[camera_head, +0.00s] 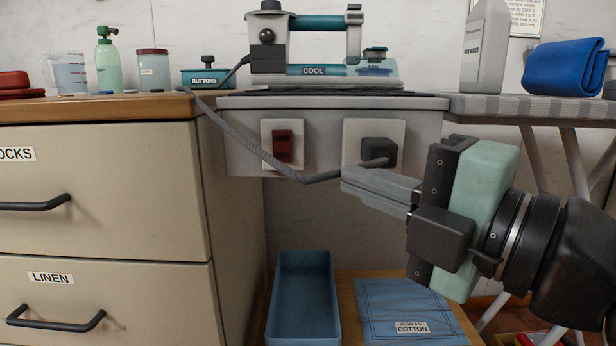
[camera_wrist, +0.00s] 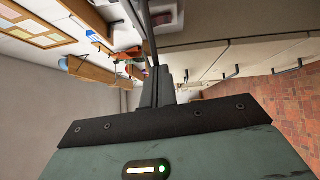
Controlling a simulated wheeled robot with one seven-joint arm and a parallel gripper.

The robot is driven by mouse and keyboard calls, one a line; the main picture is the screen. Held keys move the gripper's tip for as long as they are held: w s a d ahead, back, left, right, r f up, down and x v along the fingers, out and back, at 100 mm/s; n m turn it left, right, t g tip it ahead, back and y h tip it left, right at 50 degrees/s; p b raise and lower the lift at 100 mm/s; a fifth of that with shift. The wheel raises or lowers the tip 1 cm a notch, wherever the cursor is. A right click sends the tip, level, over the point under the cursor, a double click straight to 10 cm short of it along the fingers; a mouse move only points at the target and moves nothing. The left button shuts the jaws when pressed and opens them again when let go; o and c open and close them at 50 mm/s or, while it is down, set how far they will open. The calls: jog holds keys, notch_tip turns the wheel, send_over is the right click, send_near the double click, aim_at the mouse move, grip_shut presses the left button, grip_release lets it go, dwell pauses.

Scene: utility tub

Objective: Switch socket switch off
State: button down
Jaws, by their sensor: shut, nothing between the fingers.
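The socket switch (camera_head: 283,146) is a red rocker on a white plate, set in the grey panel below the ironing surface, in the head view. I cannot tell which way it is tipped. A dark plug (camera_head: 379,152) sits in the white socket plate to its right, with a grey braided cord running from it. My gripper (camera_head: 346,184) is shut and empty, its fingertips pointing left, below and to the right of the switch and near the cord.
The iron (camera_head: 306,45) marked COOL stands above the panel. The cord (camera_head: 245,133) hangs in a loop past the switch's lower edge. A drawer cabinet (camera_head: 110,200) closes off the left. A blue tray (camera_head: 304,300) and a blue cotton cloth (camera_head: 400,305) lie below.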

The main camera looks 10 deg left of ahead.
dwell(0.3)
jog(key=p+x, duration=0.1)
jog(key=p, duration=0.2)
jog(key=p+x, duration=0.2)
jog(key=p, duration=0.1)
jog(key=p+x, duration=0.2)
jog(key=p, duration=0.2)
jog(key=shift+r, duration=0.25)
jog(key=shift+p, duration=0.7)
